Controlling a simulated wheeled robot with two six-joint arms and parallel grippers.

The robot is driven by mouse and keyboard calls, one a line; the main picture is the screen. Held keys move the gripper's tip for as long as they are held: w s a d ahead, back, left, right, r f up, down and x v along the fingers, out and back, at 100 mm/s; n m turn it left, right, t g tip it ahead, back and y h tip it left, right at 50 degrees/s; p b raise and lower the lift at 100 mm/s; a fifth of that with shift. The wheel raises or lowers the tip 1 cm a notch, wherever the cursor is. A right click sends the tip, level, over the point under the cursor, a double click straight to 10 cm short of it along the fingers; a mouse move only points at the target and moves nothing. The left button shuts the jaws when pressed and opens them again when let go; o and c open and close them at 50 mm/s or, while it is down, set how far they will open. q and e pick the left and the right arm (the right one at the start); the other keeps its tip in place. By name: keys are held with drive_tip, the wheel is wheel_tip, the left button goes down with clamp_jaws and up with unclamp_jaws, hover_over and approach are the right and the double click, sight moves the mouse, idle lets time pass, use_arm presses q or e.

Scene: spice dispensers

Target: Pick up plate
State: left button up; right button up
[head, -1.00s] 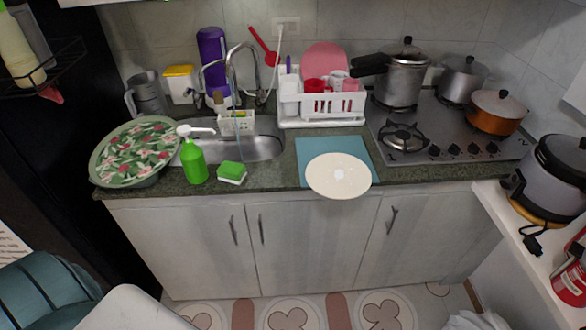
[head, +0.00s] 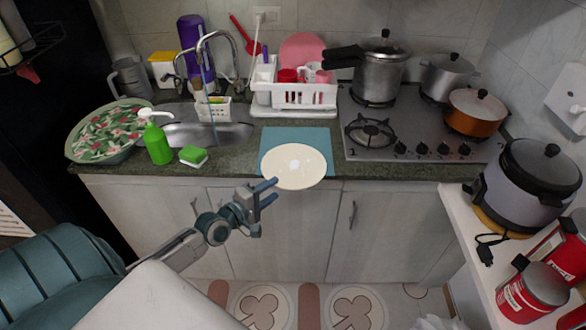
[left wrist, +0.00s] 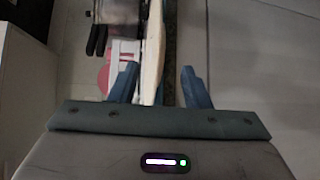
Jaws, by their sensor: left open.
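A cream plate (head: 293,166) lies on a blue mat (head: 300,138) near the counter's front edge, its near rim sticking out past the edge. My left gripper (head: 275,191) is open just below and in front of the plate's near left rim. In the left wrist view the plate (left wrist: 152,58) shows edge-on, reaching down between the open blue fingers of the left gripper (left wrist: 160,88), nearer the left finger. I cannot tell whether a finger touches it. The right gripper is not in view.
Left of the plate are a green sponge (head: 193,155), a green soap bottle (head: 157,142) and the sink (head: 225,135). A white dish rack (head: 295,98) stands behind the mat. The stove (head: 410,140) is to the right. Cabinet doors (head: 290,235) lie below the counter.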

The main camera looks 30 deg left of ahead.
sight(291, 177)
use_arm(q)
drive_tip(key=shift+x, duration=1.1)
drive_tip(key=b+x, duration=0.1)
drive_tip(key=x, duration=0.4)
drive_tip(key=shift+r, duration=0.15)
drive_tip(key=shift+s, duration=0.1)
clamp_jaws()
